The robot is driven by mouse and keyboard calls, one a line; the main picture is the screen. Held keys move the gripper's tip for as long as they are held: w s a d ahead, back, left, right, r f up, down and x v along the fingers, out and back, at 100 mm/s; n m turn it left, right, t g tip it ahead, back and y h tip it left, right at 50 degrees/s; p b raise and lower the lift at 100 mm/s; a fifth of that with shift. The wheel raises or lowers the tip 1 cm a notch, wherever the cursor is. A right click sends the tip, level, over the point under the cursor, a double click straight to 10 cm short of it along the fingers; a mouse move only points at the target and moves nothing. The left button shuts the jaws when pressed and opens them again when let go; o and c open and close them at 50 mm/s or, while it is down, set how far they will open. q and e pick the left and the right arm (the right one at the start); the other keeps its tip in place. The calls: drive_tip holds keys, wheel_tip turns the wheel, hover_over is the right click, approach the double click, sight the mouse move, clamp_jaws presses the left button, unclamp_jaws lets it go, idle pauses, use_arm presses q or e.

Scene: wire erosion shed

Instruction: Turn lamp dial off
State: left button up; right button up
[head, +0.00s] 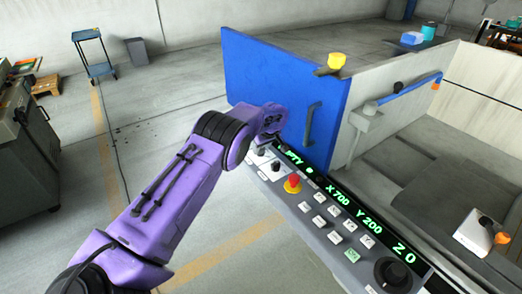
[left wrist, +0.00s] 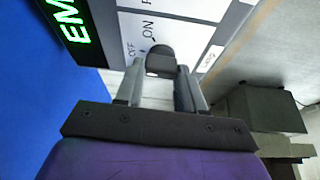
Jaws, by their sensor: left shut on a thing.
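The lamp dial (left wrist: 160,57) is a dark round knob on the white panel, with OFF and ON printed beside it in the left wrist view. Its pointer direction is not clear. My left gripper (left wrist: 160,74) is shut on the dial, one grey finger on each side. In the head view my purple left arm reaches to the far left end of the control panel (head: 327,228), and the wrist hides the fingertips there. My right gripper is in neither view.
The panel also bears a red emergency button (head: 292,184), several white keys, a green-lettered display (head: 340,199) and a black knob (head: 392,274). A blue door (head: 278,80) with a handle stands right behind the gripper. Open floor lies to the left.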

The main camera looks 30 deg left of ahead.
use_arm(q)
drive_tip(key=shift+n, duration=0.3)
idle(0.4)
drive_tip(key=o, duration=1)
drive_tip(key=shift+o, duration=0.2)
drive_tip(key=b+v, duration=0.2)
drive_tip(key=v, duration=0.8)
drive_tip(key=shift+d+r, duration=0.2)
drive_tip(key=shift+r, duration=0.05)
drive_tip(key=shift+f, duration=0.1)
